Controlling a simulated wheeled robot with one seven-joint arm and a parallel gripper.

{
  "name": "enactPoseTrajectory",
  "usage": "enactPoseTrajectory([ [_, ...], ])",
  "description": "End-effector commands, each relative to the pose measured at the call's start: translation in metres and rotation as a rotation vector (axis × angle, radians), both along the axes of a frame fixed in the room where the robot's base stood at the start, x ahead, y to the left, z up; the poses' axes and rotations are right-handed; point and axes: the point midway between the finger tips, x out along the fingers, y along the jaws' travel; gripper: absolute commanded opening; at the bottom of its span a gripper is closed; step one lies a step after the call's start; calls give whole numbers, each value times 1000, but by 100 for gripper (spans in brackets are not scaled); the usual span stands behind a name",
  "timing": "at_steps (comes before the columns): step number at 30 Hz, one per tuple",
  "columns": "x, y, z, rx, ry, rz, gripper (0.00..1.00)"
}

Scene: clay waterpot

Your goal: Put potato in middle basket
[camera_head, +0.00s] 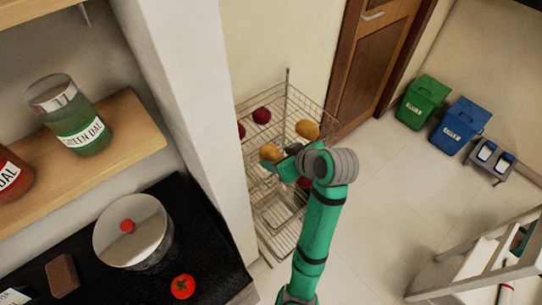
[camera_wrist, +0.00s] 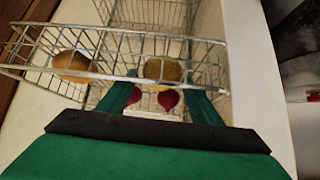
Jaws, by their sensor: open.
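A three-tier wire basket stand (camera_head: 318,104) is beside the wall; its wire rim also shows in the wrist view (camera_wrist: 200,40). One yellow-brown potato (camera_head: 270,152) is at the stand's near side, right at my gripper (camera_head: 283,164). In the wrist view this potato (camera_wrist: 163,70) appears between the tips of my open gripper (camera_wrist: 163,92); whether the fingers touch it I cannot tell. A second potato (camera_head: 306,129) is in the top basket, to the right, and shows at the left of the wrist view (camera_wrist: 72,66). The middle basket (camera_head: 262,185) is partly hidden by my arm.
Dark red onions (camera_head: 262,115) are in the top basket; two (camera_wrist: 168,99) show between my fingers. A wall pillar (camera_head: 195,90) stands close left of the stand. A counter with a pot (camera_head: 133,230) and tomato (camera_head: 183,286) is left.

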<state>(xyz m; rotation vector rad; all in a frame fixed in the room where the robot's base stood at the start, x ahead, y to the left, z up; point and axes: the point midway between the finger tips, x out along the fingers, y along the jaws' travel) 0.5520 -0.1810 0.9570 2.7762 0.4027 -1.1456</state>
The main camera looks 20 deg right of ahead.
Motion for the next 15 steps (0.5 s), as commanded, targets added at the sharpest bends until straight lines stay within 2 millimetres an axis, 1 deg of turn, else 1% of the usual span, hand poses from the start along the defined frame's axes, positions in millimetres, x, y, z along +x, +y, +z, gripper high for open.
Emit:
enactPoseTrajectory([
  [1,4,3,-8,4,8,4,59],
  [6,17,9,-20,2,6,8,59],
  [14,20,11,-21,2,5,10,59],
  [15,19,11,-21,2,5,10,55],
])
